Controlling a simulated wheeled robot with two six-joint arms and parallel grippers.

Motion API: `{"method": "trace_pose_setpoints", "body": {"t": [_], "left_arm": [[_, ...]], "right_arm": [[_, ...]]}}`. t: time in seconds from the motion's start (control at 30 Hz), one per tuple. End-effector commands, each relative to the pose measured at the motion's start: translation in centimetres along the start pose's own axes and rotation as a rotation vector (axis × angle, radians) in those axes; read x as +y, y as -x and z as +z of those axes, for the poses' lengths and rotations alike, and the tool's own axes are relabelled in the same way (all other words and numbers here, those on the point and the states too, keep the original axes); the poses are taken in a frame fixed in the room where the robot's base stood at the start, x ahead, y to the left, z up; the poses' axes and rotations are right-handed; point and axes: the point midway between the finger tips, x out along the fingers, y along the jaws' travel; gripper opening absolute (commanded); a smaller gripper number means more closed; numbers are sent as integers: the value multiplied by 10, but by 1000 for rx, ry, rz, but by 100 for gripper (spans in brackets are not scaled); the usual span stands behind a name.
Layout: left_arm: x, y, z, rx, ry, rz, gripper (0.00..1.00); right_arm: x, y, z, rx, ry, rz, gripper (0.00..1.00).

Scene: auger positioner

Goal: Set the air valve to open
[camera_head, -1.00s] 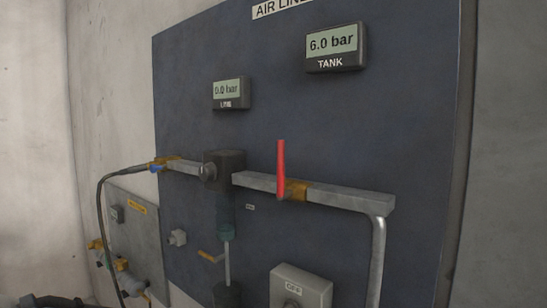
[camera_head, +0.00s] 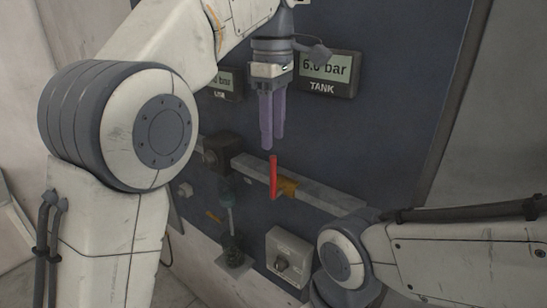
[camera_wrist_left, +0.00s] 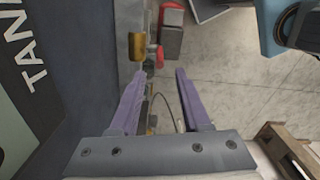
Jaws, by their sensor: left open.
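The air valve's red lever (camera_head: 273,177) stands upright, across the grey pipe (camera_head: 325,198) on the dark panel. Its brass body (camera_head: 289,186) sits on the pipe. My left gripper (camera_head: 272,145) points down just above the lever's top, with its purple fingers apart and empty. In the left wrist view, the red lever (camera_wrist_left: 156,56) shows beyond the gap between the open fingertips (camera_wrist_left: 161,73), with the brass body (camera_wrist_left: 137,47) to its left. No contact between the fingers and lever is visible. My right arm is at lower right; its gripper is not visible.
The tank gauge (camera_head: 328,73) reads about 6.0 bar beside my left gripper. The line gauge (camera_head: 222,83) is partly hidden by my left arm. A grey switch box (camera_head: 288,255) sits below the valve. The dark panel is close behind the fingers.

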Motion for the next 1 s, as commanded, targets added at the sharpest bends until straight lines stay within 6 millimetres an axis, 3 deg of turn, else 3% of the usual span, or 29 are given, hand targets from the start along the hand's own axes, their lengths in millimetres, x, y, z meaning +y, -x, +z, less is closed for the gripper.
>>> {"method": "trace_pose_setpoints", "body": {"t": [0.17,0.63,1.0], "left_arm": [[0,-16,0,0,8,-3,47],[0,-88,1,0,4,-2,47],[1,-103,1,0,3,3,47]], "right_arm": [[0,-4,0,-1,0,0,74],[0,-2,0,0,0,0,74],[0,-1,0,0,0,0,74]]}}
